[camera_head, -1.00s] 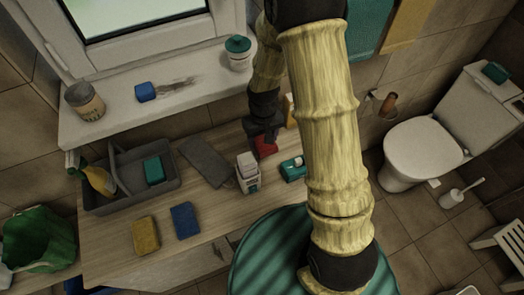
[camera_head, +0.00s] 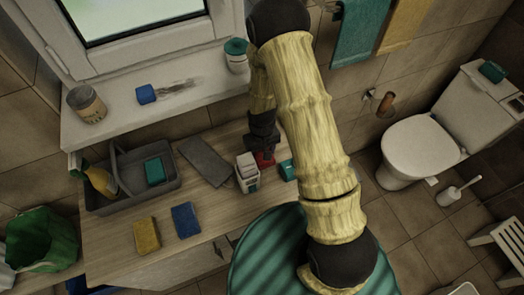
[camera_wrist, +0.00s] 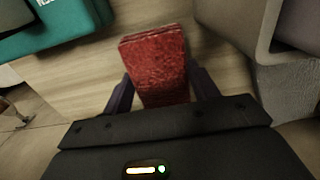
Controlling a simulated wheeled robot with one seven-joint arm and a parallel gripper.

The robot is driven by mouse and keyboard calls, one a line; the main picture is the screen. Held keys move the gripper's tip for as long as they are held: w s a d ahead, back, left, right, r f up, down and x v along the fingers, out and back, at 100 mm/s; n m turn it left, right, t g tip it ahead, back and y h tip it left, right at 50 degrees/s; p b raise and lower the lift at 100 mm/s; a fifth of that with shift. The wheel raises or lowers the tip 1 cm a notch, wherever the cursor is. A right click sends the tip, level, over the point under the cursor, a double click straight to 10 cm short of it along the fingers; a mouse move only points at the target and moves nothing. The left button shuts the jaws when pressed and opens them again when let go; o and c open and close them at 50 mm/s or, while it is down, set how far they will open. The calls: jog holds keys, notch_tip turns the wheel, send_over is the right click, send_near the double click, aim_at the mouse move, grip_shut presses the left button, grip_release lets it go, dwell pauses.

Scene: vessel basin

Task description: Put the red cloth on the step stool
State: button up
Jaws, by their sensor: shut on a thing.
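The folded red cloth (camera_wrist: 155,62) stands out between the two dark fingers of my gripper (camera_wrist: 162,88) in the wrist view. The fingers are shut on its sides. In the head view my gripper (camera_head: 263,148) is over the wooden counter, and only a small part of the red cloth (camera_head: 265,160) shows, beside the white box. I cannot tell whether the cloth touches the counter. A white slatted stool (camera_head: 499,237), which looks like the step stool, stands on the floor at the far right, cut by the picture edge.
The white box (camera_head: 247,178) and a teal box (camera_head: 288,170) flank the cloth closely. The toilet (camera_head: 420,150) and brush (camera_head: 450,194) stand between counter and stool. A round teal striped surface (camera_head: 262,245) is in front.

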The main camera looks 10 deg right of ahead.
jog(key=shift+f, duration=0.3)
jog(key=shift+f, duration=0.15)
jog(key=o, duration=0.9)
jog(key=shift+o, duration=0.2)
notch_tip(320, 180, up, 12)
jog(key=b, duration=0.2)
dwell(0.3)
